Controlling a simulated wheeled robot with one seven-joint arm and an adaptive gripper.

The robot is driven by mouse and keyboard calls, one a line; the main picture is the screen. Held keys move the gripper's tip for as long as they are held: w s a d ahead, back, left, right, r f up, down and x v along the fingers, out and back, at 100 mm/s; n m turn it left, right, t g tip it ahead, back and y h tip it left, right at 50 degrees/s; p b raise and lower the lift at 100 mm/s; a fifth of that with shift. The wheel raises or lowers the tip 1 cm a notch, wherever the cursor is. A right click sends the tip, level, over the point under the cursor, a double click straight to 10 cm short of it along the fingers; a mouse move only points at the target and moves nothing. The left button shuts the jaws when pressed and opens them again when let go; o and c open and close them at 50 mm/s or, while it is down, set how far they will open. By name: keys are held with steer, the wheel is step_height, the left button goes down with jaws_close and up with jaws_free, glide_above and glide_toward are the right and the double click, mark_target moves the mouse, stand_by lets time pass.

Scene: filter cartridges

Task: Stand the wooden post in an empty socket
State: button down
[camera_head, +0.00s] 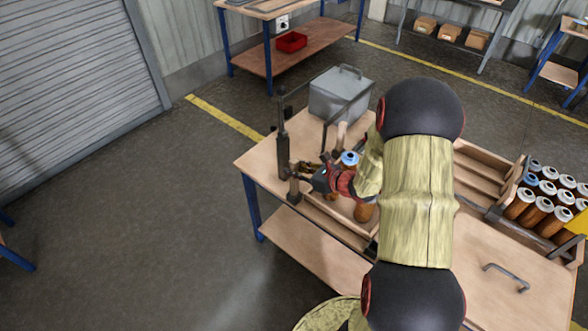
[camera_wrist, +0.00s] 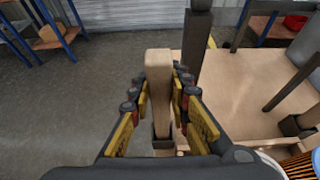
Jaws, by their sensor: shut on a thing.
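My gripper (camera_head: 304,172) is shut on a pale wooden post (camera_wrist: 159,85), near the front left corner of the workbench. In the wrist view, the post stands between the yellow-and-black fingers (camera_wrist: 160,105), looking roughly upright. A dark square socket (camera_wrist: 163,143) shows at its lower end; I cannot tell whether the post is seated in it or only above it.
A thick dark upright (camera_head: 283,155) stands close behind the gripper. A grey metal box (camera_head: 340,94) sits at the back of the workbench (camera_head: 258,160). A blue-topped cartridge (camera_head: 349,158) is close to the gripper's right. Several brown cartridges (camera_head: 541,214) stand at far right.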

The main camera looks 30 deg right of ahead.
steer(key=shift+f+b, duration=1.25)
steer(key=shift+f, duration=0.4)
steer(key=c, duration=1.6)
jaws_free()
steer(key=v, duration=1.2)
steer(key=shift+f, duration=0.1)
